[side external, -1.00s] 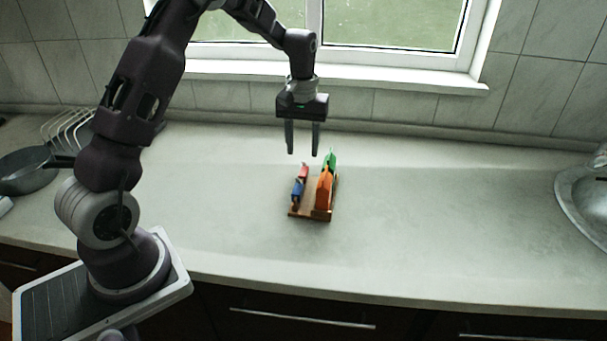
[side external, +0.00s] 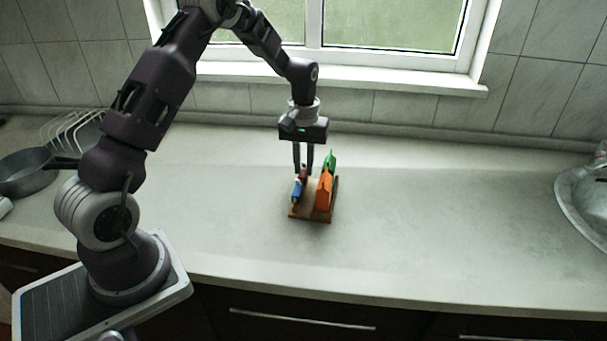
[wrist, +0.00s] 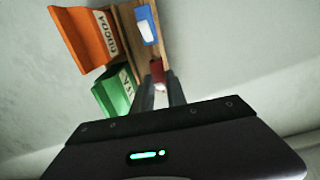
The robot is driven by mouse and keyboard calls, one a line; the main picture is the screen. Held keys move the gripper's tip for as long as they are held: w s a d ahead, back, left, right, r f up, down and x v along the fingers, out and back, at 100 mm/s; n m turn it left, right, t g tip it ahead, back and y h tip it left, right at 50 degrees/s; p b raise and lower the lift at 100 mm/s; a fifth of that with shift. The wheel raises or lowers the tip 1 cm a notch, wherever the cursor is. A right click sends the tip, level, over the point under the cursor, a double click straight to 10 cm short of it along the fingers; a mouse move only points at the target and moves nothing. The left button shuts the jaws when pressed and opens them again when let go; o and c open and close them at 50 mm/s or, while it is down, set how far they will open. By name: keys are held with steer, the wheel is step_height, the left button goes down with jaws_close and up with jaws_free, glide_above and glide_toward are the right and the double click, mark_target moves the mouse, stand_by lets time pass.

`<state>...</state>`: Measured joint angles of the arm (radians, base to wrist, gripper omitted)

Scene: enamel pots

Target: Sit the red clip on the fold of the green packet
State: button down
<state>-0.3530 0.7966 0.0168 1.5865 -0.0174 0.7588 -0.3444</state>
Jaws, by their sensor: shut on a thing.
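The red clip (wrist: 157,70) is between my gripper's fingertips; in the side view only a bit of it shows (side external: 303,172). My gripper (side external: 303,171) is shut on it, low over the left side of the wooden tray (side external: 310,215). The green packet (side external: 331,160) stands at the back right of the tray, to the right of my gripper. In the wrist view the green packet (wrist: 112,93) is left of the fingers, with part of its pale label showing. I cannot tell whether the clip still touches the tray.
An orange packet (side external: 324,190) labelled cocoa stands in front of the green one. A blue clip (side external: 297,192) sits in front of the red clip on the tray. A dark pan (side external: 28,172) and wire rack lie far left, a metal sink far right. The counter around the tray is clear.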

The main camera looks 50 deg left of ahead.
step_height(320, 180, up, 9)
steer(key=shift+w+f, duration=0.1)
steer(key=w+d+r, duration=0.4)
steer(key=shift+w+d+r, duration=0.1)
steer(key=shift+d+r, duration=0.05)
steer(key=shift+d, duration=0.15)
steer(key=shift+f, duration=2.1)
steer(key=shift+f, duration=1.2)
steer(key=c, duration=1.3)
jaws_free()
steer(key=shift+o, duration=0.2)
